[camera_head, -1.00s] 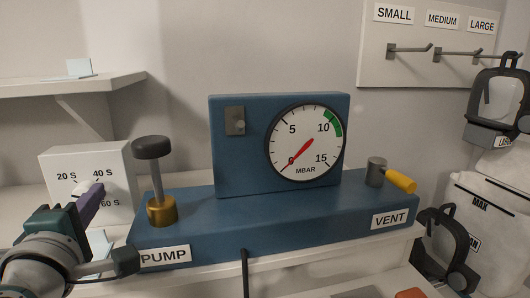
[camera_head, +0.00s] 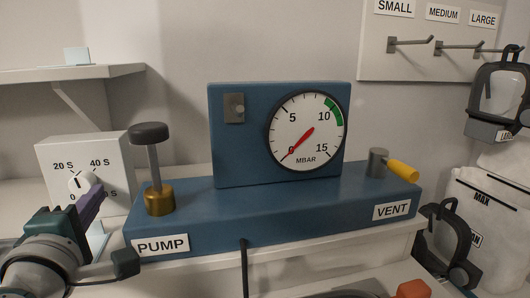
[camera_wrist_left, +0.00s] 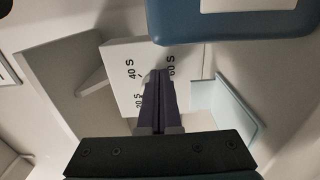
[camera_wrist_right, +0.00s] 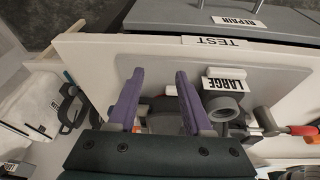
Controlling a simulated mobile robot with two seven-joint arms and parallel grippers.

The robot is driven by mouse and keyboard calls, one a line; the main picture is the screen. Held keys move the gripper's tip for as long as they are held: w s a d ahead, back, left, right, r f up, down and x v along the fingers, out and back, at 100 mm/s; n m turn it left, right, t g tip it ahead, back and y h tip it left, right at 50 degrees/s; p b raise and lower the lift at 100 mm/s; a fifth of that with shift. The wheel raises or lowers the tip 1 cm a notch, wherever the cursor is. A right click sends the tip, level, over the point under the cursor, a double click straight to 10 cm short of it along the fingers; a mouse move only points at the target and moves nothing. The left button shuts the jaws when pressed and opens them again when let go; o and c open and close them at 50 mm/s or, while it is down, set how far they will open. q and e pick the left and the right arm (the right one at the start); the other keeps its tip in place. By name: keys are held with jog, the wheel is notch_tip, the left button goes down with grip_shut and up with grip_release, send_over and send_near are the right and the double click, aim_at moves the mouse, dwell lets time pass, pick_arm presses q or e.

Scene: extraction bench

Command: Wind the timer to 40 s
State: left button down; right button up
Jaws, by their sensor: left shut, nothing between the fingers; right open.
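The timer (camera_head: 110,195) is a white box at the left of the head view, marked 0, 20 S, 40 S and 60 S. Its round white knob (camera_head: 76,182) has a dark mark that looks roughly upright; its exact reading is unclear. My left gripper (camera_head: 97,191) has purple fingers, shut and empty, in front of the knob's lower right; contact cannot be told. In the left wrist view these fingers (camera_wrist_left: 158,78) cover part of the timer face (camera_wrist_left: 118,58). My right gripper (camera_wrist_right: 158,75) is open and empty in the right wrist view.
Right of the timer stands a blue base with PUMP plunger (camera_head: 152,165), dial gauge (camera_head: 306,131) reading about 0, and yellow VENT lever (camera_head: 402,170). A shelf (camera_head: 70,74) is above left. Below my right gripper is a LARGE-labelled grey part (camera_wrist_right: 222,103) by a TEST sign (camera_wrist_right: 212,41).

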pick_arm(q)
jog(key=shift+f, duration=0.15)
pick_arm(e)
jog(key=shift+a+f, duration=0.1)
jog(key=shift+f, duration=0.05)
pick_arm(q)
jog(key=shift+d, duration=0.1)
jog(key=p+v, duration=0.1)
jog(key=v, duration=0.4)
jog(key=shift+d+p, duration=0.15)
jog(key=shift+p, duration=0.15)
pick_arm(e)
jog(key=shift+r, duration=0.95)
pick_arm(q)
jog(key=shift+s+d, duration=0.15)
jog(key=shift+s, duration=0.3)
